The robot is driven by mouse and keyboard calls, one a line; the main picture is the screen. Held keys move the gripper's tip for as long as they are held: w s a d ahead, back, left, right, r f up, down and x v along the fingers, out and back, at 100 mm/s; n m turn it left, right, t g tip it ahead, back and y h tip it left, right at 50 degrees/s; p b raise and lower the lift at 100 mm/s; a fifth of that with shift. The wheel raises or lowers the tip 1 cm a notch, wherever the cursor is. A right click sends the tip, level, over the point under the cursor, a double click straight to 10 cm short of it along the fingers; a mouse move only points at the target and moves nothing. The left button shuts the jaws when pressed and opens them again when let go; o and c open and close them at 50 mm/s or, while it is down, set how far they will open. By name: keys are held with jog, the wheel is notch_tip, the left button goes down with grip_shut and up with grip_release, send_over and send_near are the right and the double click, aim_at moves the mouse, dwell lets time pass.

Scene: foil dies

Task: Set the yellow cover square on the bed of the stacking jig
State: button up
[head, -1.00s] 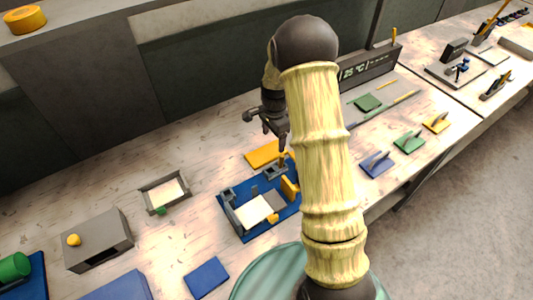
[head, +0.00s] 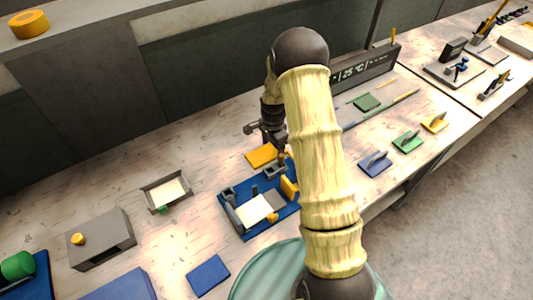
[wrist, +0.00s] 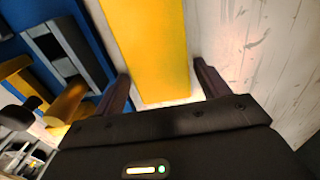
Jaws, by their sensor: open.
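The yellow cover (head: 261,155) is a flat plate lying on the bench behind the stacking jig (head: 241,235) in the head view. The jig has a blue base, grey guides and yellow parts, and a white sheet (head: 254,208) lies on its bed. My gripper (wrist: 160,72) is open in the wrist view, one finger on each side of the yellow cover (wrist: 150,40), with visible gaps to its long edges. Whether the fingertips are level with the plate I cannot tell. In the head view my arm hides part of the jig's right side and the fingers' ends.
A grey tray (head: 150,195) with a white sheet and a grey box (head: 75,250) with a yellow knob stand left. A blue pad (head: 208,276) lies in front. Blue (head: 375,164), green (head: 408,141) and yellow (head: 435,122) handled pads lie right. Bare bench surrounds the tray.

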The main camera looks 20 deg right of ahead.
aim_at(272, 149)
jog(key=c, duration=0.9)
jog(key=shift+r, duration=0.1)
notch_tip(272, 149, up, 10)
jog(key=shift+f+b, duration=0.1)
jog(key=shift+b, duration=0.9)
